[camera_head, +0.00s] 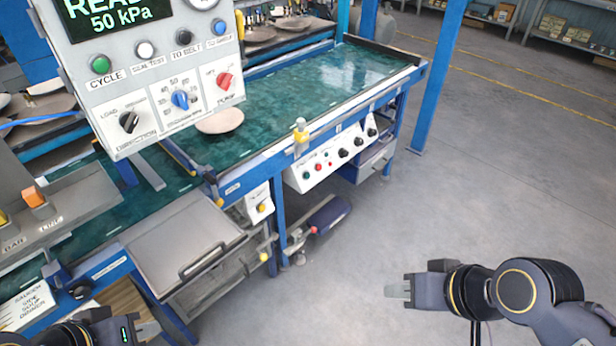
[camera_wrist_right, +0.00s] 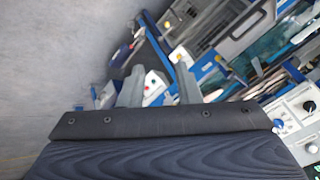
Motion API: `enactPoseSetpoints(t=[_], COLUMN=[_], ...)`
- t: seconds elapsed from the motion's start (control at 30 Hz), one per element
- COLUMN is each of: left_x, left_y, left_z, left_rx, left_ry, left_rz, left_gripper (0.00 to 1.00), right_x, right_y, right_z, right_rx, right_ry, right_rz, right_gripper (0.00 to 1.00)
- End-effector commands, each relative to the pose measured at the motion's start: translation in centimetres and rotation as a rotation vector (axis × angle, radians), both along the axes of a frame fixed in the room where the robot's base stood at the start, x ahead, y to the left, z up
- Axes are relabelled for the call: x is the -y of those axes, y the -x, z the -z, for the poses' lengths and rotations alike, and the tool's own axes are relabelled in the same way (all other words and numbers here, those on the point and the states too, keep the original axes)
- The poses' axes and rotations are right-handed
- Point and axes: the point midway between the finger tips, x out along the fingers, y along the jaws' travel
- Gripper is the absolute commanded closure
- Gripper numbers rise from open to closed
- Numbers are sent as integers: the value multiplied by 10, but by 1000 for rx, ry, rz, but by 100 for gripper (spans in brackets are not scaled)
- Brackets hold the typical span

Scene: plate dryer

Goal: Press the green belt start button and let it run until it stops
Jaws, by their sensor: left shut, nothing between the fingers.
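A white control box (camera_head: 338,160) hangs on the front rail of the belt (camera_head: 310,85). A small green button (camera_head: 306,176) sits at its left end, with a red one beside it and several black knobs to the right. The belt is green and carries a round plate (camera_head: 219,121). My right gripper (camera_head: 397,291) is over the bare floor, below and right of the box, touching nothing. In the right wrist view its fingers (camera_wrist_right: 160,82) are apart and empty. My left gripper (camera_head: 148,329) is low at the left edge, shut and empty, partly cut off.
A hanging panel (camera_head: 150,70) at upper left has another green button, marked CYCLE (camera_head: 100,65). A grey lidded tray (camera_head: 185,240) juts out at the front. A blue post (camera_head: 437,80) stands right of the belt. The floor (camera_head: 480,200) at right is clear.

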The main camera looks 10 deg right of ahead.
Motion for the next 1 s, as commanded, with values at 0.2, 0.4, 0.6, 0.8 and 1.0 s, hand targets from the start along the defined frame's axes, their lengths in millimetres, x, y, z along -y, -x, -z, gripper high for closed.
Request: enactPoseSetpoints(t=[0.2,0.4,0.6,0.8,1.0], left_x=[0,0,0,0,0], left_y=[0,0,0,0,0], left_z=[0,0,0,0,0], left_rx=[0,0,0,0,0], left_ry=[0,0,0,0,0], left_rz=[0,0,0,0,0], left_gripper=[100,100,100,100,100], right_x=[0,0,0,0,0], right_y=[0,0,0,0,0], right_z=[0,0,0,0,0], right_rx=[0,0,0,0,0], right_ry=[0,0,0,0,0], right_rz=[0,0,0,0,0], right_gripper=[99,100,100,100,100])
